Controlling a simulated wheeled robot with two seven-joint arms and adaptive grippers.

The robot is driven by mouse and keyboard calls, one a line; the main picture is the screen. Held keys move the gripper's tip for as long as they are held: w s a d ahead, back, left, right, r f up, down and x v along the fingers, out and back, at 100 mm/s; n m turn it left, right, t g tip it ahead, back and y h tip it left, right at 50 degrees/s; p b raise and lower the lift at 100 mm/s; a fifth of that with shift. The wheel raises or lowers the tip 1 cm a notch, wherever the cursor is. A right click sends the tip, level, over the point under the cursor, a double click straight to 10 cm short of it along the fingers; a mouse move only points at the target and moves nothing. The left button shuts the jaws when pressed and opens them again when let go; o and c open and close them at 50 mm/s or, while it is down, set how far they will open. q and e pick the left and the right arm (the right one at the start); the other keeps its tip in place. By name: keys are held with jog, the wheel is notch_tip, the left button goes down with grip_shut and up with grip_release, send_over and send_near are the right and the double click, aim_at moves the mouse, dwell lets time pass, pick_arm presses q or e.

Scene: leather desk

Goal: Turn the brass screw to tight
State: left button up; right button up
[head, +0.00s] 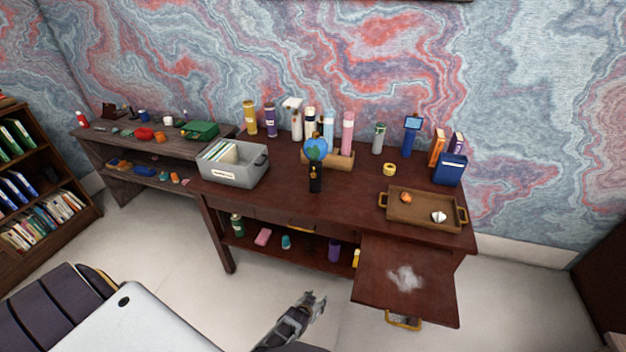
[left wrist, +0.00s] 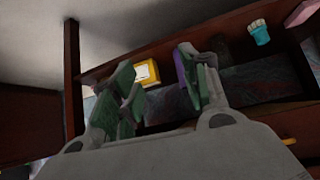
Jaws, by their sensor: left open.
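I cannot pick out the brass screw with certainty in either view. In the left wrist view an orange-yellow bit (left wrist: 289,141) shows at the right edge of my wrist, also unclear. My left gripper (head: 315,301) is low in front of the desk, left of the flap and apart from it. In the left wrist view its green-padded fingers (left wrist: 163,88) are spread with nothing held, facing the shelf under the desk. My right gripper is out of view.
The desk holds a grey bin (head: 232,174), a brown tray (head: 424,212), a small globe (head: 316,149) and several bottles. The flap carries a whitish patch (head: 405,278).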

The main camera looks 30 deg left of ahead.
pick_arm(q)
jog(key=w+a+r+n+t+y, duration=0.1)
jog(key=w+a+r, duration=0.3)
jog(key=r, duration=0.8)
jog(key=w+a+r+n+t+y, duration=0.2)
jog(key=w+a+r+t, duration=0.2)
jog(key=r, duration=0.7)
jog(key=w+a+r+n+t+y, duration=0.1)
jog(key=w+a+r, duration=0.5)
jog(key=r, duration=0.6)
jog(key=shift+w+r+n+t+y, duration=0.3)
jog(key=shift+w+n+t, duration=0.5)
jog(key=shift+w+t, duration=0.3)
